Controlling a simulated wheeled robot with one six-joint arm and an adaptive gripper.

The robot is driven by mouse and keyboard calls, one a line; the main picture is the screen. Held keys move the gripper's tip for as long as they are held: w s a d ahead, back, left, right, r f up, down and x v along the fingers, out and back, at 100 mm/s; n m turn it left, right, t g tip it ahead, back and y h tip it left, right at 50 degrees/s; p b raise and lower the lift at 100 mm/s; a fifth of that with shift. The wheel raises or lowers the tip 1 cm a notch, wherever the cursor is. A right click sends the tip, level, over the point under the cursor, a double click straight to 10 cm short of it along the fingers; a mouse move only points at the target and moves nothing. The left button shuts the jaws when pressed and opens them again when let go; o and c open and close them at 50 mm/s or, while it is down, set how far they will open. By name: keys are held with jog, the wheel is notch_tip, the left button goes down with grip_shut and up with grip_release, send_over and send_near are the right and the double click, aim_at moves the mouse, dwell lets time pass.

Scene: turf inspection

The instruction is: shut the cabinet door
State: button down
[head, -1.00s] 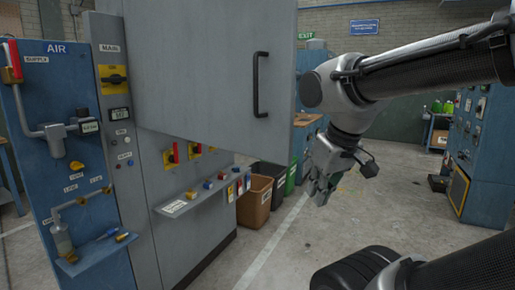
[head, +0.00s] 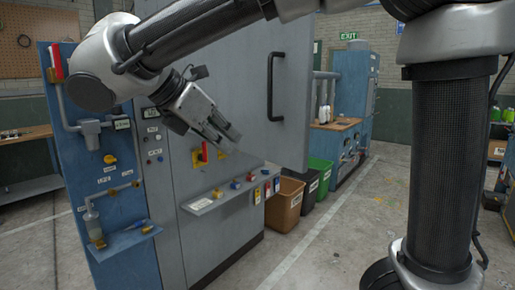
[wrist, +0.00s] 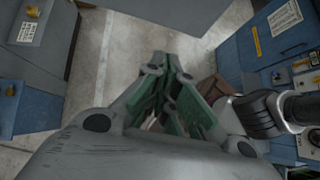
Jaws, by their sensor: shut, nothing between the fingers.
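The cabinet door (head: 247,85) is a large grey panel with a black bar handle (head: 275,88) near its right edge in the head view. It stands open, swung out from the grey cabinet (head: 185,228). My gripper (head: 228,140) is shut and empty. In the head view it overlaps the door's lower left part, to the left of and below the handle; I cannot tell whether it touches the door. In the wrist view my closed fingers (wrist: 165,85) point over the concrete floor, with nothing between them. My arm hides the door's upper left part.
A blue air panel (head: 90,150) stands at the left. Brown (head: 284,205), black and green bins stand behind the door.

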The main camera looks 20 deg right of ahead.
aim_at(266, 157)
jog(key=shift+w+d+r+x, duration=0.1)
jog(key=shift+d+r+x, duration=0.25)
jog(key=shift+x, duration=1.7)
jog(key=shift+w+d+r+x, duration=0.2)
jog(key=shift+r+x, duration=0.1)
jog(key=shift+x, duration=1.8)
jog(key=shift+w+d+r+x, duration=0.1)
jog(key=shift+d+r+x, duration=0.25)
jog(key=shift+x, duration=1.7)
